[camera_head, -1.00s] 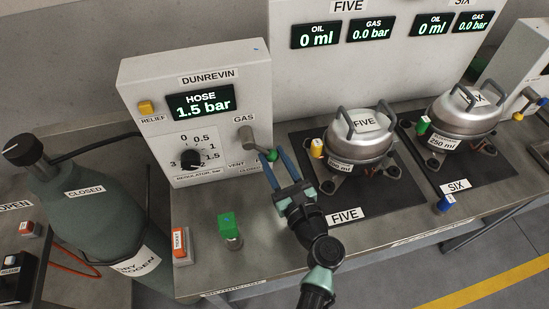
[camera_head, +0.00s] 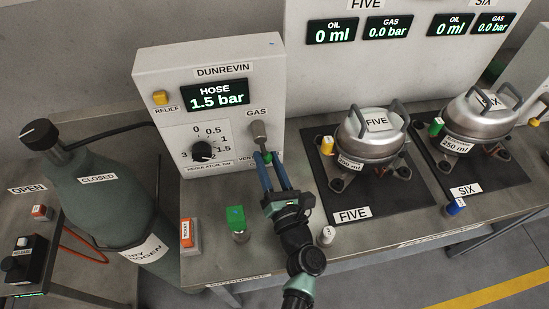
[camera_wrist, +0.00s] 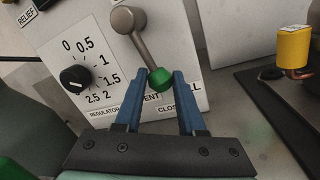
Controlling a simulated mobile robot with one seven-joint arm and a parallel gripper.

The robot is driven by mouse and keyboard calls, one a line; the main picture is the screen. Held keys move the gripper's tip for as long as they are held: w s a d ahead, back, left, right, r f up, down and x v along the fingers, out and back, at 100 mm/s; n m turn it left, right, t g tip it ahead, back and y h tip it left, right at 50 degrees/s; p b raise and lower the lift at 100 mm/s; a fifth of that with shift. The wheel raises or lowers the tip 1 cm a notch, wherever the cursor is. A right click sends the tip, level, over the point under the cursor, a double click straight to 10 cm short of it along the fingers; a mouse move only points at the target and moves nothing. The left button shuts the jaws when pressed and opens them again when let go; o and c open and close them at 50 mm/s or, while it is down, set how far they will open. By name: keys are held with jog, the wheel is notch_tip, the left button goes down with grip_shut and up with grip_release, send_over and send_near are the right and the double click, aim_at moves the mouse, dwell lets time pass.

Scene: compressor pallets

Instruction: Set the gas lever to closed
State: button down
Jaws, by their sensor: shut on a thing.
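The gas lever (camera_head: 259,136) is a grey arm under the GAS label on the white DUNREVIN panel. It also shows in the wrist view (camera_wrist: 140,45), slanting down and right from its pivot. Its green ball end (camera_wrist: 160,79) is between the tips of my gripper's blue fingers (camera_wrist: 162,82), and the gripper is shut on it. In the head view my gripper (camera_head: 265,158) reaches up to the lever from the front. The ball sits just above the VENT and CLOSED labels (camera_wrist: 180,111), partly covering the lettering. The hose display (camera_head: 216,96) reads 1.5 bar.
The regulator dial (camera_head: 202,150) is left of the lever. A green-topped fitting (camera_head: 236,219) and an orange TICKET block (camera_head: 187,236) stand on the bench at left. Compressor FIVE (camera_head: 370,140) is to the right. A gas cylinder (camera_head: 98,190) stands at far left.

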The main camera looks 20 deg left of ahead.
jog(key=shift+s+a+f+m, duration=0.1)
jog(key=shift+s+a+m, duration=0.2)
jog(key=shift+m, duration=0.5)
jog(key=shift+a, duration=0.1)
jog(key=c, duration=0.5)
grip_release()
jog(key=v, duration=1.3)
jog(key=shift+a, duration=0.1)
